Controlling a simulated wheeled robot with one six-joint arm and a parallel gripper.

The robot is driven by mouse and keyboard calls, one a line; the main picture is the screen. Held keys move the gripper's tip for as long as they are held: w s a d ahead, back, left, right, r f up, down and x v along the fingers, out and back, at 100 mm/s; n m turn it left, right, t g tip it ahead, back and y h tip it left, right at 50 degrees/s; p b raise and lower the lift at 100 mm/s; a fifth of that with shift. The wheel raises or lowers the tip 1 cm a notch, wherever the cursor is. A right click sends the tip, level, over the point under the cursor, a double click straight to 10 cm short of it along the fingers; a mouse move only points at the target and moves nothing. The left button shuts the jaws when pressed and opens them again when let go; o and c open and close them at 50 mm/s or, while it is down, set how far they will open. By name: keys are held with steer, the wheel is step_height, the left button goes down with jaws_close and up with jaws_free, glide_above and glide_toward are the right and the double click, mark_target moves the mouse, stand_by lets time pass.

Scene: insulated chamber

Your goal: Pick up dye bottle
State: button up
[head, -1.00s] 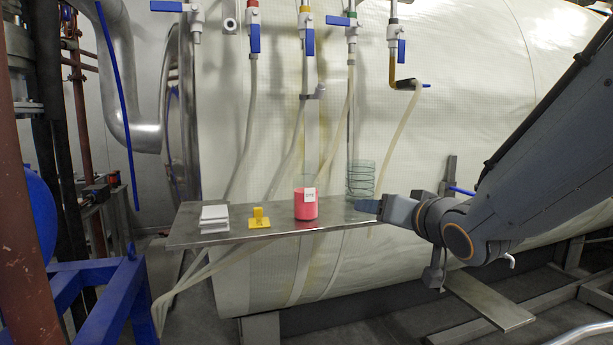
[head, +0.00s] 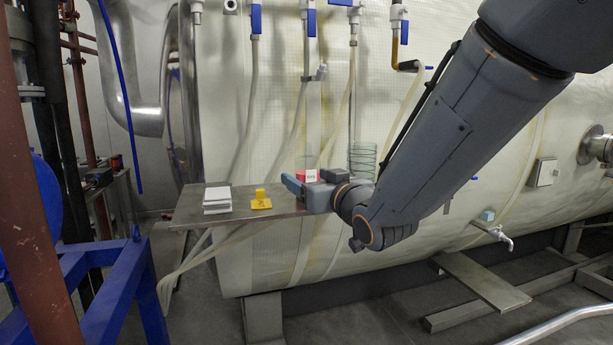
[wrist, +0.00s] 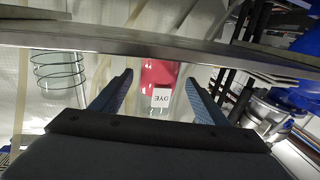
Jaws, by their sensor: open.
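The dye bottle (head: 301,175) is red with a white label and stands on the metal shelf (head: 185,212). In the head view my gripper (head: 303,183) is in front of it and hides its lower part. In the wrist view, which is upside down, the bottle (wrist: 159,74) shows between the two blue-lined fingers, its label reading DYE. My gripper (wrist: 159,77) is open and empty. The fingers are spread to either side of the bottle in that view, with gaps showing; I cannot tell how far they reach along it.
A yellow stand (head: 261,202) and a stack of white blocks (head: 217,200) sit on the shelf to the left. A wire coil holder (head: 362,156) is right of the bottle, close to my wrist. Hoses with blue-handled valves hang behind the shelf.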

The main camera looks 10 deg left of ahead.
mark_target(301, 173)
steer(key=p+x, duration=0.3)
steer(key=x, duration=0.1)
steer(key=shift+w+d+r, duration=0.1)
steer(key=shift+w+a, duration=0.35)
steer(key=shift+w, duration=0.05)
steer(key=c, duration=1.3)
steer(key=shift+r+b, duration=1.8)
steer(key=shift+r, duration=3.15)
